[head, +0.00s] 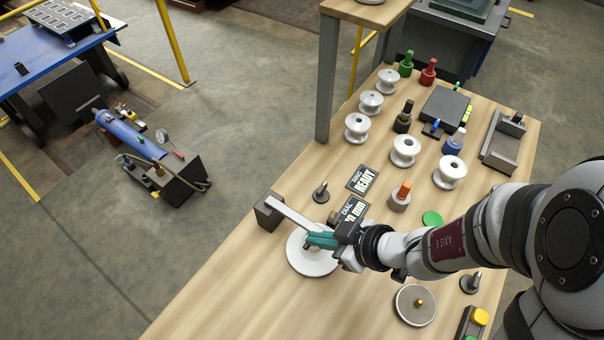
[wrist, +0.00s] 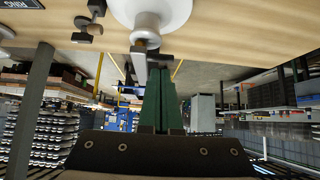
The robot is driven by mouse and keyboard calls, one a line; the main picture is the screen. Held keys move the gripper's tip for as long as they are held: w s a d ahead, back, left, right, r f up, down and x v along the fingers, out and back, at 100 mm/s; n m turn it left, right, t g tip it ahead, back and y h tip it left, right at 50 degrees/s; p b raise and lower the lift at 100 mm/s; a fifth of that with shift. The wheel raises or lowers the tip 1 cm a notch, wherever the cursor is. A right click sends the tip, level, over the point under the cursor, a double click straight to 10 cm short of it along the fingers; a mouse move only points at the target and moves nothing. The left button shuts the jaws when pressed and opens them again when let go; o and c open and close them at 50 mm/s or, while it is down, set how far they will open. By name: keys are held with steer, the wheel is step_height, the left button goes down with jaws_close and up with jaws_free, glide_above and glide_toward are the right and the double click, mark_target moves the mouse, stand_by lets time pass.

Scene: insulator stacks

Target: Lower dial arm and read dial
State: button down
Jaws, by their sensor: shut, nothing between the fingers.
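A pale dial arm (head: 293,214) runs from a dark block (head: 268,211) out over a white disc (head: 312,266) at the table's left edge. My gripper (head: 308,240) is shut and empty, its teal fingers over the disc and close beside the arm's outer end. Whether they touch the arm I cannot tell. In the wrist view the shut fingers (wrist: 160,72) point toward the dark block, with the white disc (wrist: 155,10) at the top. A dark sign reading DIAL (head: 352,208) is partly hidden by my gripper, so its number is not fully legible.
A RINGS READY sign (head: 362,180) lies behind the dial sign. A small dark peg (head: 321,192) stands near the block. Several white insulators, such as one nearby (head: 357,128), stand further back. The front-left tabletop is clear.

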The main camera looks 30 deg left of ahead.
steer(key=v, duration=1.5)
steer(key=c, duration=1.4)
jaws_free()
steer(key=shift+d+r, duration=0.1)
steer(key=shift+r, duration=0.15)
steer(key=o, duration=0.5)
steer(key=a+n+g+h, duration=0.1)
steer(key=a+n+h, duration=0.1)
steer(key=n, duration=0.1)
steer(key=a+n+g+h, duration=0.1)
steer(key=a+n+h, duration=0.1)
steer(key=n, duration=0.1)
steer(key=a+n+g+h, duration=0.1)
steer(key=a+n+h, duration=0.1)
steer(key=n, duration=0.2)
steer(key=shift+s+r+g, duration=0.2)
steer(key=shift+s+g, duration=0.1)
steer(key=shift+s, duration=0.1)
steer(key=a+r+n+t+h, duration=0.2)
steer(key=a+n+t+h, duration=0.2)
steer(key=a+n, duration=0.45)
steer(key=shift+m, duration=0.25)
steer(key=f, duration=0.5)
steer(key=d+f, duration=0.1)
steer(key=f, duration=0.9)
steer(key=shift+w+d, duration=0.15)
steer(key=shift+w, duration=0.25)
jaws_close()
